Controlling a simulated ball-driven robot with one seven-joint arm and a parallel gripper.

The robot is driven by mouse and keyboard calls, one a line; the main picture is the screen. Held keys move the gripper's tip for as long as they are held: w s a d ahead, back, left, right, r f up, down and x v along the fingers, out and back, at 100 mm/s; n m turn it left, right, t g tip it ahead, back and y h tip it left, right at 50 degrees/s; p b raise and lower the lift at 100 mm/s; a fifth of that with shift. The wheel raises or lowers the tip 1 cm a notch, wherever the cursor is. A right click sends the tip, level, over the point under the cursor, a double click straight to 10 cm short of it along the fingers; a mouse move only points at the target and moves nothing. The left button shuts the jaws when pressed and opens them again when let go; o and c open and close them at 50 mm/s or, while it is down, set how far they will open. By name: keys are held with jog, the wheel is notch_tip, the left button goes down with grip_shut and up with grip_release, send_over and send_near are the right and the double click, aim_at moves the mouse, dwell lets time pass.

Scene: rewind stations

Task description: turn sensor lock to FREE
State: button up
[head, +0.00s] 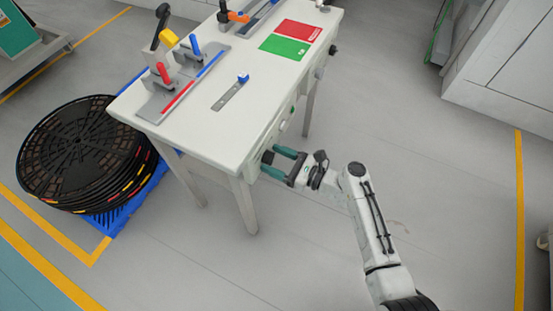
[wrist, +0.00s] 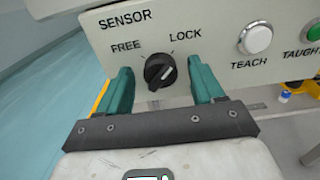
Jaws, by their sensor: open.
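The sensor lock is a round black knob (wrist: 158,75) on a light panel (wrist: 222,58), under the word SENSOR in the wrist view. FREE is printed at its upper left and LOCK at its upper right. Its white pointer mark slants up to the right, toward LOCK. My gripper (wrist: 161,67) is open, with one green finger on each side of the knob and a gap showing on both sides. In the head view my gripper (head: 273,152) is at the side of the white table (head: 200,133); the knob cannot be made out there.
A white TEACH button (wrist: 255,38) and a green TAUGHT button (wrist: 314,33) sit right of the knob. On the table are red and green mats (head: 285,47) and clamp fixtures (head: 170,90). Black reels (head: 80,155) are stacked at left.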

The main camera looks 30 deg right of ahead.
jog(key=shift+c, duration=0.4)
jog(key=c, duration=1)
jog(key=shift+s+a+f+n+b, duration=0.1)
jog(key=shift+f+n+b, duration=0.1)
jog(key=shift+n+b, duration=3.55)
jog(key=shift+s+a+f+n+b, duration=0.15)
jog(key=shift+n+b, duration=2.1)
jog(key=shift+n, duration=3)
jog(key=shift+w+d, duration=0.1)
